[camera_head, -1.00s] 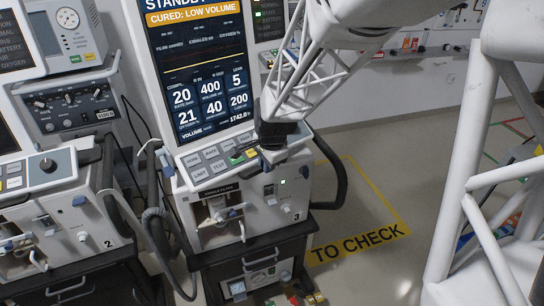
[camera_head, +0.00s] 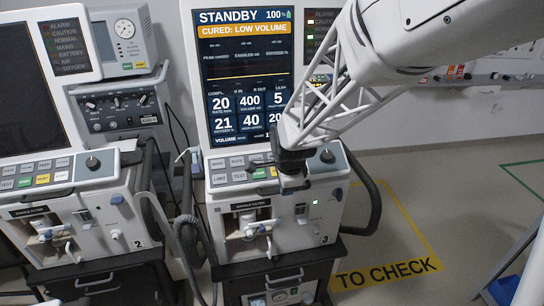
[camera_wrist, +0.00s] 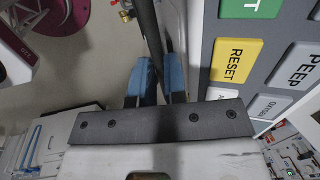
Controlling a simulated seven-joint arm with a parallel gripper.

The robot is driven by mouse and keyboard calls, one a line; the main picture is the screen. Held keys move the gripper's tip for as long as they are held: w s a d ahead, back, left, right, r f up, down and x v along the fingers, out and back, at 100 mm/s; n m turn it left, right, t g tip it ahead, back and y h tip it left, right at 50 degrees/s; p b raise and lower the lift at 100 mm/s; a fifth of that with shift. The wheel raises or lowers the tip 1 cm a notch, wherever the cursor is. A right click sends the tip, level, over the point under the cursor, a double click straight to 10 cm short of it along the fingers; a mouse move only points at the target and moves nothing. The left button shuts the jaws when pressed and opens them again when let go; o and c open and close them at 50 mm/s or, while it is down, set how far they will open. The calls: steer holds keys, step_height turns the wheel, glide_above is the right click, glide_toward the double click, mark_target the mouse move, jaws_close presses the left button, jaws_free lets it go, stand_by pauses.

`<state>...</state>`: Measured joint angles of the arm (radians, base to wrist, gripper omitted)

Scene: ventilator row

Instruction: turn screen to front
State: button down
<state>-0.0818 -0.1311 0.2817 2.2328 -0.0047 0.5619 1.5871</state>
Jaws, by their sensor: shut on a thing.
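The lit screen (camera_head: 250,70) of ventilator 3 reads STANDBY and CURED: LOW VOLUME. It stands upright above a key panel (camera_head: 232,177) and faces towards me. My arm covers the screen's lower right part. My gripper (camera_head: 291,170) is at the key panel, between the coloured keys and the round knob (camera_head: 327,156). In the wrist view its blue fingers (camera_wrist: 156,78) are closed about a dark bar (camera_wrist: 150,28) beside the panel with the yellow RESET key (camera_wrist: 236,61). I cannot tell what the bar belongs to.
Ventilator 2 (camera_head: 85,215) stands close on the left, with its dark screen (camera_head: 28,105) and hoses between the two. A black hose (camera_head: 372,200) loops at the right of ventilator 3. Clear floor with yellow TO CHECK marking (camera_head: 388,272) lies to the right.

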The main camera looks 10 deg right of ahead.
steer(key=c, duration=1.4)
jaws_free()
steer(key=shift+c, duration=0.2)
steer(key=shift+r, duration=0.15)
step_height(320, 180, up, 7)
steer(key=s, duration=0.1)
steer(key=shift+s+r, duration=0.2)
steer(key=shift+s, duration=0.05)
steer(key=shift+s+d+r, duration=0.1)
